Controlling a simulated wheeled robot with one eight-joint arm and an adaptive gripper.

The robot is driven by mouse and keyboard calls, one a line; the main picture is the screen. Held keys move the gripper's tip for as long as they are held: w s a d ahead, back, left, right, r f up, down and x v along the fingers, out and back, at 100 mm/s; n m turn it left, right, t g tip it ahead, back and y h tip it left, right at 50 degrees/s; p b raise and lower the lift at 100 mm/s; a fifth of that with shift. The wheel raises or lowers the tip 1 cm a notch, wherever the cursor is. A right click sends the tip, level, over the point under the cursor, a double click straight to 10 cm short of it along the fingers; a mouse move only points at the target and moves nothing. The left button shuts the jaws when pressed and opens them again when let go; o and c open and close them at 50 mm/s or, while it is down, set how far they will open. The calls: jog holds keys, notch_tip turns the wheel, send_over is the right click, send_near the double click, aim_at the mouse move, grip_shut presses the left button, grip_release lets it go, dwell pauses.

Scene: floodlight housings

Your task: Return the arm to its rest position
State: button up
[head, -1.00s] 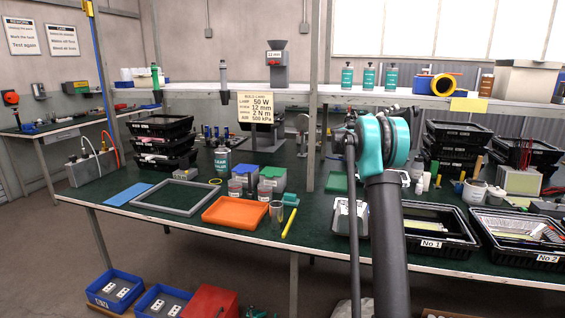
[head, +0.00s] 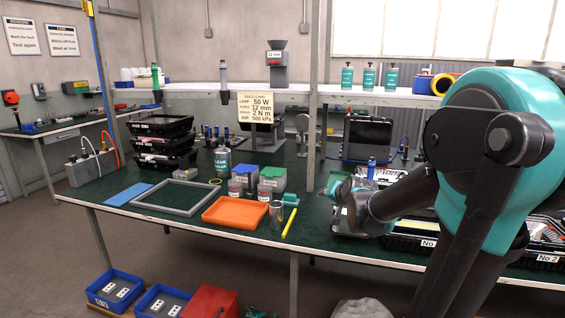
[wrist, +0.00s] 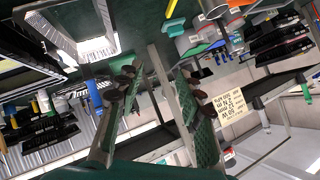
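My gripper (wrist: 157,100) shows in the wrist view with its two green-padded fingers apart and nothing visible between them. The wrist picture is strongly tilted, with the table surface along the top. In the head view my teal and dark arm is folded at the right, and its wrist end hangs over the bench near the No 1 bin (head: 408,244). The fingers cannot be made out clearly in the head view. The arm hides much of the bench's right side.
On the bench (head: 335,245) are an orange tray (head: 235,211), a grey frame (head: 180,208), a yellow stick (head: 291,223) and stacked black bins (head: 160,145). A dark housing (head: 368,137) stands at the back. A metal post (head: 316,90) rises left of my arm.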

jog(key=s+d+f+n+g, duration=0.1)
jog(key=s+f+n+g, duration=0.1)
jog(key=s+f, duration=0.3)
jog(key=s+d+f+n+g+h, duration=0.1)
jog(key=s+f, duration=0.5)
jog(key=s, duration=0.7)
jog(key=s+d+f+n+g+h, duration=0.1)
jog(key=s+f+g, duration=0.3)
jog(key=s, duration=0.5)
notch_tip(320, 180, down, 2)
jog(key=shift+s+f+n, duration=0.15)
jog(key=shift+s+n, duration=0.1)
jog(key=shift+n, duration=0.55)
